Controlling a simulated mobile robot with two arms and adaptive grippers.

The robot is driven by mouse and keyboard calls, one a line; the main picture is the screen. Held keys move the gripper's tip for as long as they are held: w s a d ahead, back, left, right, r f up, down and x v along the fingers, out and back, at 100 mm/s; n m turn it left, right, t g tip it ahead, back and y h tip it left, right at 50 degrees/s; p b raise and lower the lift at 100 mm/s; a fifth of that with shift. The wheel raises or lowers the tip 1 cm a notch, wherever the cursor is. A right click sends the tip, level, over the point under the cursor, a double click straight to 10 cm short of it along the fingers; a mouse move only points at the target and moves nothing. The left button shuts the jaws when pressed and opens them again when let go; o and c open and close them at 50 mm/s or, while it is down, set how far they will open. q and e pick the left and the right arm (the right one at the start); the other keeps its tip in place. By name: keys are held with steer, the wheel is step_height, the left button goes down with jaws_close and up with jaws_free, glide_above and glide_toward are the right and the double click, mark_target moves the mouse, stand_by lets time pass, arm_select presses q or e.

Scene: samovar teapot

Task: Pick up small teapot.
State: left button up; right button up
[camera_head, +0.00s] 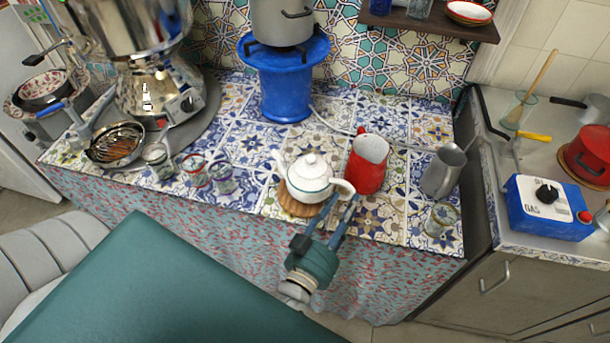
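The small teapot (309,178) is white with a dark rim line and a lid. It stands upright on a round wooden trivet (296,207) on the tiled counter, with its spout to the left and its handle to the right. My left gripper (345,204) is at the counter's front edge, just below and right of the teapot. Its two fingers are apart and point up toward the teapot's handle. Whether a fingertip touches the handle I cannot tell. The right gripper is not in view.
A red pitcher (367,165) stands close right of the teapot, with a grey metal jug (441,172) and a glass (441,217) further right. Several glasses stand to the left. A blue stand (284,85) holding a pot is behind. Tiles between are clear.

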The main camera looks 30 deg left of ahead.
arm_select(q)
steer(key=w, duration=0.4)
steer(key=shift+w+d+f+p, duration=0.1)
steer(key=shift+w+d+p, duration=0.05)
steer(key=shift+w+p, duration=0.25)
jaws_close()
